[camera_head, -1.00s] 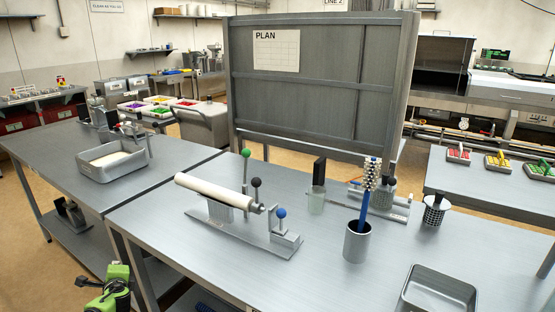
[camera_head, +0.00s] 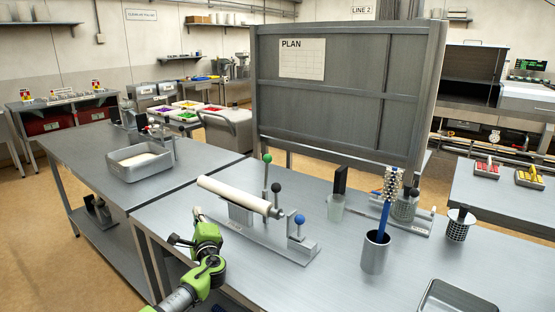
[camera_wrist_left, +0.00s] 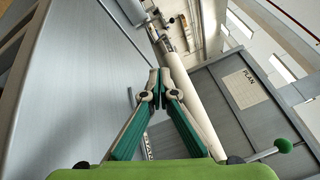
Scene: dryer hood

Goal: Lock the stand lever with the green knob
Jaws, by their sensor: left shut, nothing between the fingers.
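The stand (camera_head: 262,240) lies on the near table and carries a white roller (camera_head: 235,195). A lever with a green knob (camera_head: 267,158) stands upright behind the roller. The green knob also shows at the lower right of the left wrist view (camera_wrist_left: 283,146). My left gripper (camera_head: 197,212) is at the near table's left edge, left of the roller and apart from the green knob. In the left wrist view its fingers (camera_wrist_left: 161,88) are shut and empty, with the roller behind them. My right gripper is not in view.
A black-knobbed lever (camera_head: 277,188) and a blue-knobbed lever (camera_head: 299,219) stand at the roller's right end. A metal cup (camera_head: 375,254) with a brush is to the right. A grey board (camera_head: 345,110) stands behind. The table's front middle is clear.

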